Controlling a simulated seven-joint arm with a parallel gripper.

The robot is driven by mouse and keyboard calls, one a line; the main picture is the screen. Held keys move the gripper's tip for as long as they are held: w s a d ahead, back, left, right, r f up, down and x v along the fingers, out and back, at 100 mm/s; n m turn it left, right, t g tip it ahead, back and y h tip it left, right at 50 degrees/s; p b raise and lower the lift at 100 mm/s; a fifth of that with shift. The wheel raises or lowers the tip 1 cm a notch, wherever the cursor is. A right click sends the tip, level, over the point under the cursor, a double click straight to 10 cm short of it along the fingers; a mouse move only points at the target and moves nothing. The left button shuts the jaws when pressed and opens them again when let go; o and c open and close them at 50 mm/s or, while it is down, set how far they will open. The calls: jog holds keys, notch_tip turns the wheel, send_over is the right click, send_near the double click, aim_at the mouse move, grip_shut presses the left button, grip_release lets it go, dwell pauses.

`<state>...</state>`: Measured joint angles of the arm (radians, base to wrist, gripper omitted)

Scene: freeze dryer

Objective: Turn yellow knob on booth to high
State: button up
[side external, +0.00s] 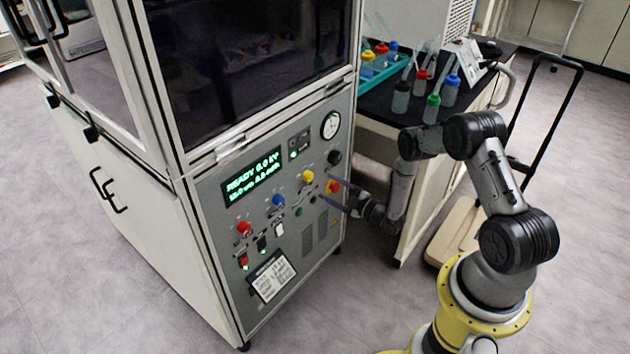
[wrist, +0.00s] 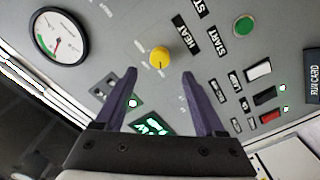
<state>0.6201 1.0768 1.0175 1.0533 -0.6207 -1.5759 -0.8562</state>
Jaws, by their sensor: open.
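The yellow knob (side external: 308,176) is on the grey front panel of the booth (side external: 215,188), right of the blue knob (side external: 278,200) in the side view. In the wrist view the yellow knob (wrist: 159,57) sits beyond the fingertips and between their lines, with a gap on both sides. A thin dark mark shows on its face; I cannot read its setting labels. My gripper (wrist: 158,72) is open and empty, facing the panel. In the side view my gripper (side external: 328,190) is close to the panel beside the yellow knob. I cannot tell whether a finger touches the panel.
A red knob (side external: 244,228), a green display (side external: 252,175) and a round gauge (side external: 330,125) are on the same panel. A green button (wrist: 243,26) shows in the wrist view. A black-topped bench (side external: 388,118) with several bottles stands to the right, close to my arm.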

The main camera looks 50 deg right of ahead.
aim_at(311, 178)
jog(key=w, duration=0.6)
jog(key=shift+w, duration=0.25)
grip_shut()
